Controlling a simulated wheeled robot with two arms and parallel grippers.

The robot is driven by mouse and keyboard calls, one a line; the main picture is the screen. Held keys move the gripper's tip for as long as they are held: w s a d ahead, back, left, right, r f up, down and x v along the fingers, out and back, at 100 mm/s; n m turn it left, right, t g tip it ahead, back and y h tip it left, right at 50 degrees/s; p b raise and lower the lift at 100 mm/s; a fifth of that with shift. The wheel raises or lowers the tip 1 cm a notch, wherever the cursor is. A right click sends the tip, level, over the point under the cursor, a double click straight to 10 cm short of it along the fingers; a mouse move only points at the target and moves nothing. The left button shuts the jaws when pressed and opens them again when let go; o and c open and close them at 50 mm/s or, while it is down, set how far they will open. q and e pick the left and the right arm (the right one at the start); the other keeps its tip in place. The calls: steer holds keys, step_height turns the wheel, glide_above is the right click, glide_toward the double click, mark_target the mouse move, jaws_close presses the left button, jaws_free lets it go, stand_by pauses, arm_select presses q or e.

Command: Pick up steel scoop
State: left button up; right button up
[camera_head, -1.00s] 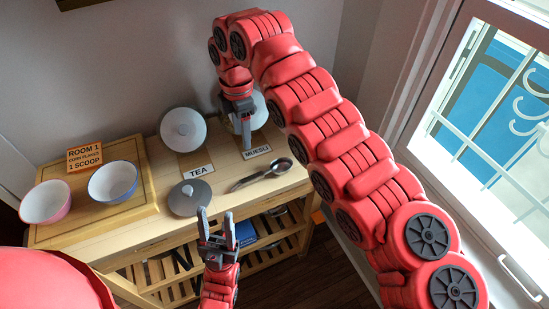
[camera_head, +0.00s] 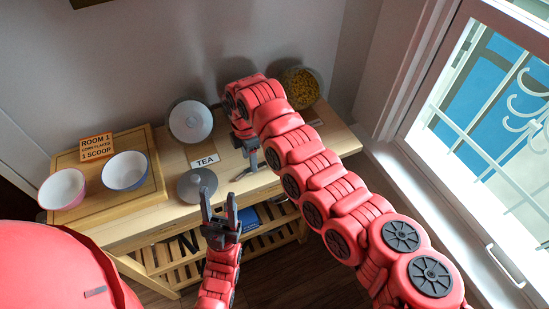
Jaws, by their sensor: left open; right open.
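The steel scoop lies on the wooden table and is mostly hidden behind my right gripper and arm; only a bit of its dark handle (camera_head: 239,175) seems to show. My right gripper (camera_head: 251,163) points down over the table right of the TEA card, open, with its fingers at the scoop's handle. I cannot tell whether they touch it. My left gripper (camera_head: 219,204) is open and empty, pointing up the picture in front of the table's front edge.
A grey lid (camera_head: 196,186) lies near the front edge. A jar with yellow contents (camera_head: 300,88) is at the back right. Two bowls, pink (camera_head: 62,189) and blue (camera_head: 125,171), stand by an orange sign (camera_head: 96,147).

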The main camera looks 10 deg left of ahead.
mark_target(249, 169)
steer(key=f, duration=0.1)
steer(key=f+p, duration=0.2)
steer(key=shift+s+a+f, duration=0.25)
steer(key=shift+s, duration=0.05)
steer(key=shift+f, duration=0.4)
steer(key=shift+w, duration=0.1)
jaws_close()
